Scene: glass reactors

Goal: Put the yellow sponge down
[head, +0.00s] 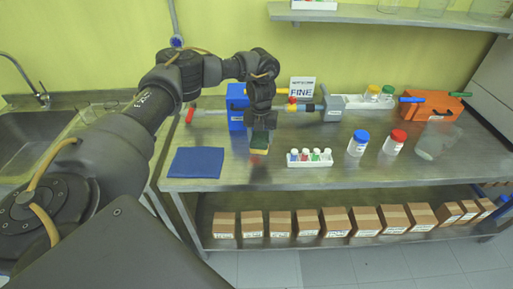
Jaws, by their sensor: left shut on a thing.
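The yellow sponge (259,148), with a dark green upper part, hangs under my left gripper (260,133). The gripper points down and is shut on the sponge near the front half of the metal table (235,172). The sponge's lower face is close to the tabletop; I cannot tell whether it touches. My right gripper is not in view.
A blue folded cloth (196,162) lies to the left. A white rack of small vials (309,157), a blue-capped jar (358,143) and a red-capped jar (394,142) stand to the right. A blue box (237,108) is behind the gripper. An orange toolbox (433,106) stands far right.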

